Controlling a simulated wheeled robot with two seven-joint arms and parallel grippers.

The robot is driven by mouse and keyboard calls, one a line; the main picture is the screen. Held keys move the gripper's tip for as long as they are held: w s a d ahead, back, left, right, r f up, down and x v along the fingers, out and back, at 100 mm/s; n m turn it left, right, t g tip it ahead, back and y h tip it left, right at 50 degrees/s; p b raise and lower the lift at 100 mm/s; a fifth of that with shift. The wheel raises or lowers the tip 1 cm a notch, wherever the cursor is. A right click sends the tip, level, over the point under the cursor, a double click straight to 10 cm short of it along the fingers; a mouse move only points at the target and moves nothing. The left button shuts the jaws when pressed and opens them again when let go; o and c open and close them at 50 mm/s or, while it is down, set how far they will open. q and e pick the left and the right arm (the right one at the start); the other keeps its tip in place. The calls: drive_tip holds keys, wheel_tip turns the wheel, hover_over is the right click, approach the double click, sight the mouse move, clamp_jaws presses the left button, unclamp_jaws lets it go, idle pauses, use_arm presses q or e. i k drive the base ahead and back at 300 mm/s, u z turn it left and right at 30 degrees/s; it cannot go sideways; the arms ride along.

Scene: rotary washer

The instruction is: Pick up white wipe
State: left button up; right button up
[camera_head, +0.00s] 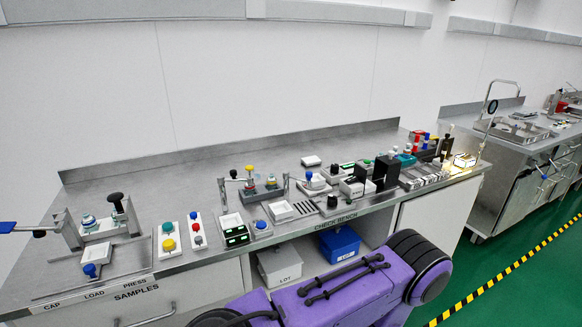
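A small flat white piece (311,161) lies by itself towards the back of the steel bench. It may be the white wipe, but it is too small to tell for sure. Neither of my grippers is in view. A purple and black part of my own body fills the bottom middle, in front of the bench.
The steel bench (150,195) carries a press station (95,225) at the left, button boxes (168,240) and several small devices along the front. A blue bin (340,244) and a grey LOT bin (280,266) stand below. The bench's back left is clear.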

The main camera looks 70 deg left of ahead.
sight(309, 161)
drive_tip(key=z, duration=0.05)
drive_tip(key=k, duration=0.05)
drive_tip(key=u, duration=1.3)
